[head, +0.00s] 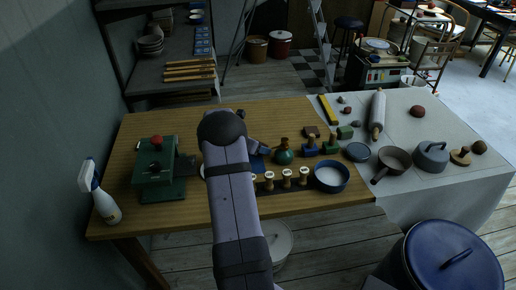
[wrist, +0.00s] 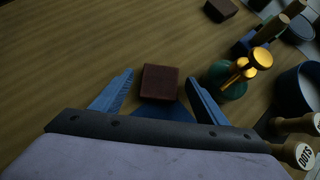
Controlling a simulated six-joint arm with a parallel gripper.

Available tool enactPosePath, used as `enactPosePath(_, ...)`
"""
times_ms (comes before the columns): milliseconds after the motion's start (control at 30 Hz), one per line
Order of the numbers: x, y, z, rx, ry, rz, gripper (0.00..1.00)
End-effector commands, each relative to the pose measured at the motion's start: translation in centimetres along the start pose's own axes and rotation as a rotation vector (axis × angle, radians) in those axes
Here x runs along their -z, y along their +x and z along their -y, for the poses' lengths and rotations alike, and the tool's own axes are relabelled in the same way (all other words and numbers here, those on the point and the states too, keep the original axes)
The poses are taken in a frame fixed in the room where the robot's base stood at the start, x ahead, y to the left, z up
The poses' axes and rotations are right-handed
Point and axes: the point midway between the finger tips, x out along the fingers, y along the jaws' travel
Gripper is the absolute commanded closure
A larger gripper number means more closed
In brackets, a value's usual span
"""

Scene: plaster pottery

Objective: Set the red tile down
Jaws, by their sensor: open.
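A dark reddish-brown tile (wrist: 160,82) lies between the two blue fingers of my gripper (wrist: 158,85) in the wrist view. The fingers are spread, with a gap on each side of the tile. A flat blue thing (wrist: 160,112) shows at the tile's near edge; I cannot tell whether the tile rests on it or on the wooden table (wrist: 60,70). In the head view my arm hides the tile, and my gripper (head: 260,150) shows only partly beside the arm.
Close on the right stand a green bottle (head: 283,153), several wooden-handled stamps (head: 287,178) and a white-filled blue bowl (head: 330,177). Another brown block (head: 310,132) lies beyond. A green press (head: 158,170) and a spray bottle (head: 98,192) stand left. The table's back middle is clear.

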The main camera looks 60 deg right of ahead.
Motion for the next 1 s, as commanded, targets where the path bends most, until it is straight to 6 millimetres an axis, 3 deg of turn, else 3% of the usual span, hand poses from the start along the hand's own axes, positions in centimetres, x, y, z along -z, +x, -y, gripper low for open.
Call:
enactPosePath(200, 0.0, 0.0, 0.0, 0.000, 0.000, 0.000, 0.35)
enactPosePath(400, 0.0, 0.0, 0.0, 0.000, 0.000, 0.000, 0.80)
enactPosePath(467, -0.1, 0.0, 0.0, -0.001, 0.001, 0.001, 0.84)
enactPosePath(767, -0.5, -0.4, 0.0, -0.001, 0.002, 0.002, 0.84)
enactPosePath(1000, -2.7, -2.6, -0.1, -0.003, 0.004, 0.003, 0.84)
